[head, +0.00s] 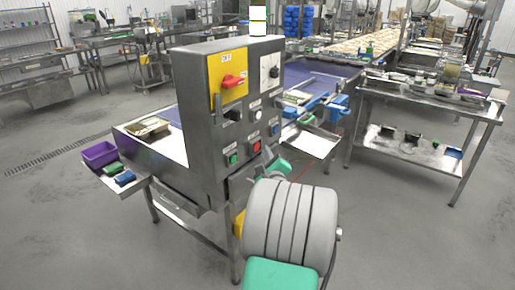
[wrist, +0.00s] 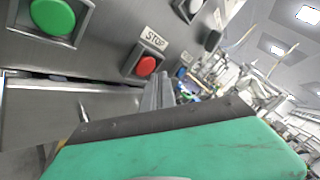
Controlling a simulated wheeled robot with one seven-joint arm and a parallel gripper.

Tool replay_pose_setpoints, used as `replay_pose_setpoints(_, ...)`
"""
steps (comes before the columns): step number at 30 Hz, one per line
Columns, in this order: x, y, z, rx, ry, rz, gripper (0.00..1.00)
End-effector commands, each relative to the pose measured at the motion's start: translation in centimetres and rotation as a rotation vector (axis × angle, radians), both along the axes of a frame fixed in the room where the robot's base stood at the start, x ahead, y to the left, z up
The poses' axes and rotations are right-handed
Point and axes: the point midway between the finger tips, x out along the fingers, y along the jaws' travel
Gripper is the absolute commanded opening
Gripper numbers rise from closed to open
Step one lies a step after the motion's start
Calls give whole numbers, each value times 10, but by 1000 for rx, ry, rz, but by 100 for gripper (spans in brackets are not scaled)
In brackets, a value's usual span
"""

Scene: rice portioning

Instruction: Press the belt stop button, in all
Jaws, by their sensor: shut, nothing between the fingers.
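The belt stop button is a red push button (wrist: 146,66) in a square grey frame, under a label reading STOP (wrist: 154,39). In the head view the red button (head: 256,147) sits low on the front of the grey control box (head: 197,100). My gripper (wrist: 161,82) is shut and empty. In the wrist view its fingertips appear just right of and below the red button. Whether they touch the panel I cannot tell. In the head view my arm and green gripper body are below and right of the button, and the fingertips are hard to make out.
A green button (wrist: 53,16) sits left of the red one; it also shows in the head view (head: 233,159). A metal side tray (head: 318,146) lies right of the box.

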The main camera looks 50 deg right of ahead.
Motion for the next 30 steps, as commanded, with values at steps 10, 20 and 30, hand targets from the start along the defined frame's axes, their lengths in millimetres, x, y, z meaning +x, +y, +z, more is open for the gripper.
replay_pose_setpoints(10, 1, 0, 0, 0, 0, 0, 0)
replay_pose_setpoints(20, 9, 1, 0, 0, 0, 0, 0)
replay_pose_setpoints(30, 10, 1, 0, 0, 0, 0, 0)
